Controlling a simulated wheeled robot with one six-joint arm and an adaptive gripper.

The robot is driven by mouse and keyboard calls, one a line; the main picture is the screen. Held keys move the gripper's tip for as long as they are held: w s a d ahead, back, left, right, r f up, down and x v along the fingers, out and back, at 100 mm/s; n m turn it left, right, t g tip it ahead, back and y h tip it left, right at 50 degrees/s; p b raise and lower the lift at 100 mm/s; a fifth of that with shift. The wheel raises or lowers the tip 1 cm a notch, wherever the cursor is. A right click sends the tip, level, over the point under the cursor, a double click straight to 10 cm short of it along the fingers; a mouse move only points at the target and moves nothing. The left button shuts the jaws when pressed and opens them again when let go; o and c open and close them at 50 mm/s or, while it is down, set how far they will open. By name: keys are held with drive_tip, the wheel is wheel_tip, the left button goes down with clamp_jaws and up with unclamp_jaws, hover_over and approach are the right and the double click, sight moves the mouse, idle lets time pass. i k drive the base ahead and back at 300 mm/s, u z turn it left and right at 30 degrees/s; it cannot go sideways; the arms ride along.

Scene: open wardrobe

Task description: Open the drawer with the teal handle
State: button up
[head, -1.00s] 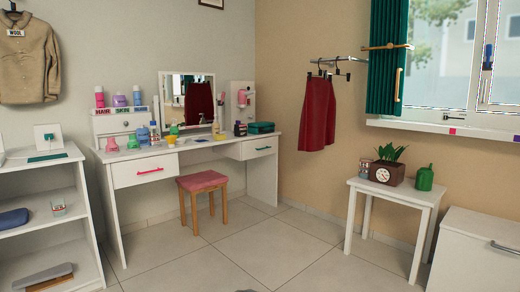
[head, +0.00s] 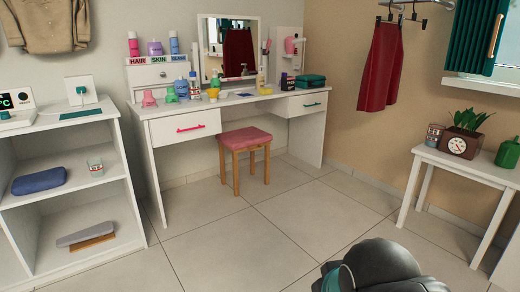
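The white dressing table (head: 250,108) stands against the back wall in the head view. Its right drawer (head: 297,106) has a short teal handle (head: 312,104) and looks shut. Its left drawer (head: 172,132) has a red-pink handle (head: 191,128) and also looks shut. A dark, rounded part of my arm with a teal band shows at the bottom right, well in front of the table. My gripper's fingers are not in view.
A pink-topped stool (head: 245,140) stands before the table, left of the teal-handled drawer. White shelves (head: 128,190) stand at the left. A side table (head: 465,168) with a plant and clock is at the right. The tiled floor between is clear.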

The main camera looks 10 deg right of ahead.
sight(300, 105)
drive_tip(key=z, duration=0.75)
drive_tip(key=i, duration=1.7)
drive_tip(key=z, duration=0.2)
drive_tip(key=i, duration=1.75)
drive_tip(key=u, duration=1.1)
drive_tip(key=i, duration=0.9)
drive_tip(key=u, duration=0.6)
